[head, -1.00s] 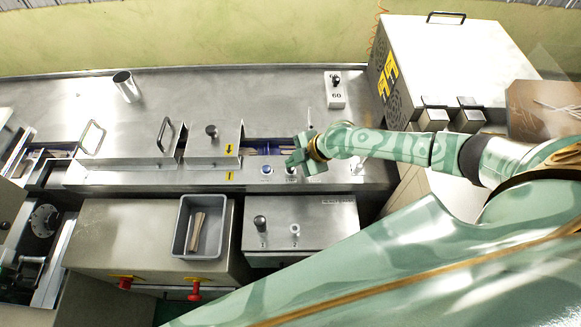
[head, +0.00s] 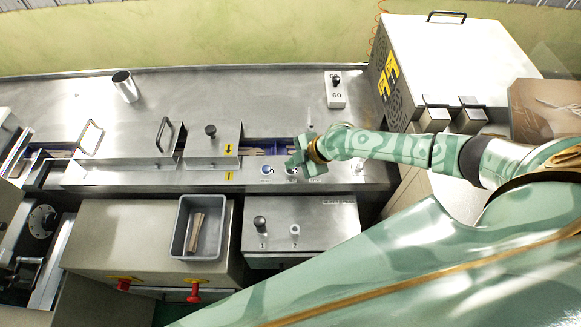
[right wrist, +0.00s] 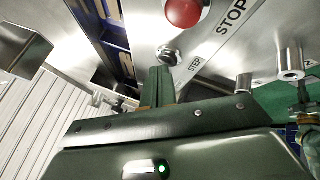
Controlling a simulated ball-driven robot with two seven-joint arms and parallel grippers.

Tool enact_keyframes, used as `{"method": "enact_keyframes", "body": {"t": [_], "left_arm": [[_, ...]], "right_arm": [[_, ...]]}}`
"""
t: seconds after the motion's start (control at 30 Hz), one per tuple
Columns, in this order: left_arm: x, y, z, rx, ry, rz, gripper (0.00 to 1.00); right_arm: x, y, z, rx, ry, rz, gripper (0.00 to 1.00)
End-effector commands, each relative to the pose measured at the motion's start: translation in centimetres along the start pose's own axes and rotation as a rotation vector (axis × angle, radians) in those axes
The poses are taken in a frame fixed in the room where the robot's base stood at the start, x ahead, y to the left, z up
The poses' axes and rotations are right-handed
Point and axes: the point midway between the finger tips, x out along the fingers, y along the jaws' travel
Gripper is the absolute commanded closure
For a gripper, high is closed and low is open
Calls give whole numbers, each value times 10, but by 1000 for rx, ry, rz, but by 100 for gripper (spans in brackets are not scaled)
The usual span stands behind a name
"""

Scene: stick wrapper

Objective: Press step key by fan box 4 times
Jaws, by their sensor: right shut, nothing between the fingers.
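The step key (right wrist: 170,57), a small round metal key beside a "STEP" label, shows in the right wrist view. My right gripper (right wrist: 162,72) is shut and empty, with its tips right at the key's near side. I cannot tell whether they touch it. In the head view my right gripper (head: 300,163) is over the row of controls on the machine's front edge, and I cannot make out the step key clearly there. The fan box (head: 450,58), a large silver box with a side vent and yellow labels, stands at the upper right. My left gripper is out of view.
A red button (right wrist: 184,10) with a "STOP" label sits just beyond the key. A blue-ringed button (head: 267,169) is left of my gripper. A grey tray (head: 181,230) with sticks stands at the front. A small block marked 60 (head: 336,97) is behind my gripper.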

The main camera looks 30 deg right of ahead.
Motion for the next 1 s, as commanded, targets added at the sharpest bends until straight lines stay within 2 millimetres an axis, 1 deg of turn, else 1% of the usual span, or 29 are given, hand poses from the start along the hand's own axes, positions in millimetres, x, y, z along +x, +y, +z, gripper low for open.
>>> {"method": "enact_keyframes", "body": {"t": [0.33, 0.67, 1.0], "left_arm": [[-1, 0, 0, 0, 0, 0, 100], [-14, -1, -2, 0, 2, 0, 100], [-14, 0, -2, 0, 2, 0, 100]], "right_arm": [[-1, 0, 0, 0, -1, -1, 100], [-14, 7, -7, -1, 0, 0, 100], [-14, 7, -7, 0, 0, 0, 100]]}}
